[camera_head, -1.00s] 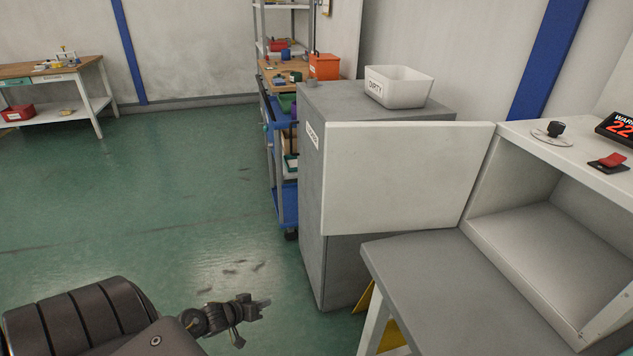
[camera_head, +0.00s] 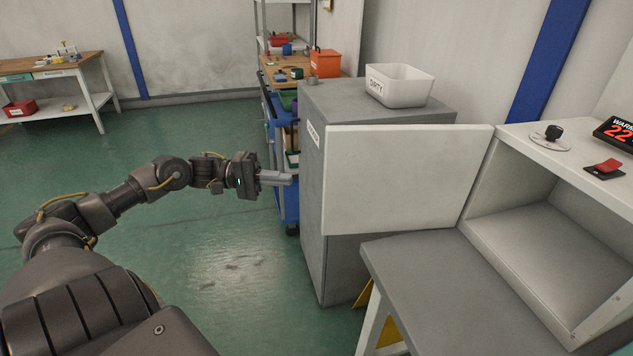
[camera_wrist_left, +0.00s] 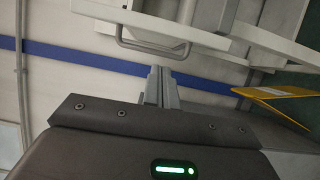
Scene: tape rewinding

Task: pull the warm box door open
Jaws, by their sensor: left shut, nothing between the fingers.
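The warm box (camera_head: 540,230) stands at the right in the head view, with its front open and its inside bare. Its white door (camera_head: 405,180) is swung wide out to the left, in front of a grey cabinet. My left gripper (camera_head: 290,178) is shut and empty, to the left of the door's free edge and apart from it. In the left wrist view its fingertips (camera_wrist_left: 160,72) point towards a white panel with a U-shaped metal handle (camera_wrist_left: 165,40), seemingly the door, with a gap between. The handle is hidden in the head view. My right gripper is not in view.
The grey cabinet (camera_head: 340,255) stands behind the door with a white bin (camera_head: 400,86) marked DIRTY on top. A grey table (camera_head: 440,290) stands before the warm box. A blue cart (camera_head: 287,205) is behind my gripper. Green floor (camera_head: 200,250) at the left is clear.

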